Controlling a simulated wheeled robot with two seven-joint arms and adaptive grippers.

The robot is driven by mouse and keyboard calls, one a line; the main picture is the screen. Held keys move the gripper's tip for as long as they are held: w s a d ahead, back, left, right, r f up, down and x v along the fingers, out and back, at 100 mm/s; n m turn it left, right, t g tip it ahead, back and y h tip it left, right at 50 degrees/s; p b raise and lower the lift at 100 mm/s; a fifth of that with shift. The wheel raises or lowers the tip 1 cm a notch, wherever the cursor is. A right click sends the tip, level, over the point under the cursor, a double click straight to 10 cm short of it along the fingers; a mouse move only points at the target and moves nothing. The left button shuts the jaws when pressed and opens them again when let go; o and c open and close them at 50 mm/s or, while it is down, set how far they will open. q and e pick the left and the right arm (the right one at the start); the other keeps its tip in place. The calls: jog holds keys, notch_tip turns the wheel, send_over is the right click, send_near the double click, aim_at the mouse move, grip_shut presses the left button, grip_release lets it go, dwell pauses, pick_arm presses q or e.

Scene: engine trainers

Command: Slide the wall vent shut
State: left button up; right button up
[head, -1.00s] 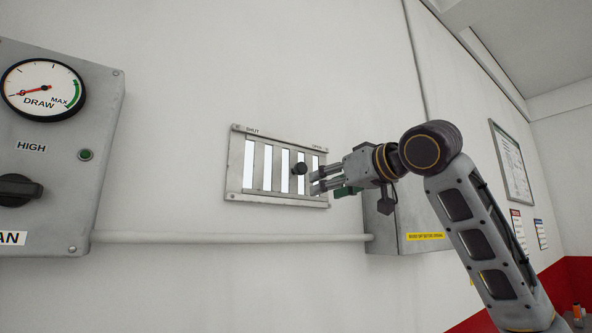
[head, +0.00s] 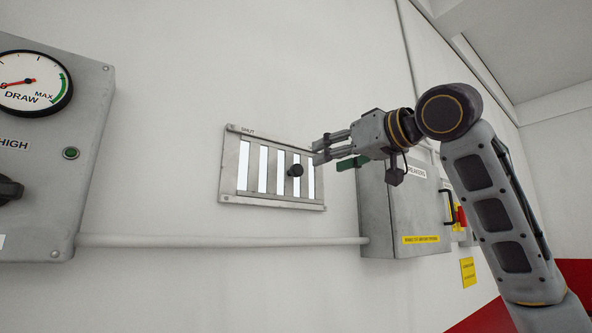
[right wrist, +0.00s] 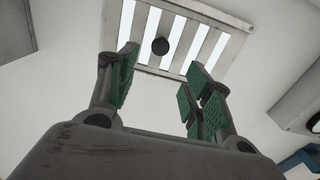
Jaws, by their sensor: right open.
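The wall vent (head: 272,203) is a grey metal frame with upright slats, and bright gaps show between the slats. "SHUT" is printed at its upper left; its upper right corner is hidden behind my right gripper in the head view. A dark round knob (head: 295,170) sticks out right of the vent's middle. My right gripper (head: 318,150) is open and empty, just right of and above the knob in the head view. In the right wrist view the knob (right wrist: 160,46) appears beyond and between the open green-padded fingers (right wrist: 158,80), apart from them. My left gripper is not in view.
A grey breaker box (head: 400,215) with a red switch stands right of the vent, behind my right arm. A grey panel with a DRAW gauge (head: 32,82) is at the left. A pipe (head: 220,241) runs along the wall below the vent.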

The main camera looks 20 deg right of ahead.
aim_at(299, 168)
jog(key=shift+p+x, duration=2.15)
jog(key=shift+x, duration=4.55)
grip_shut()
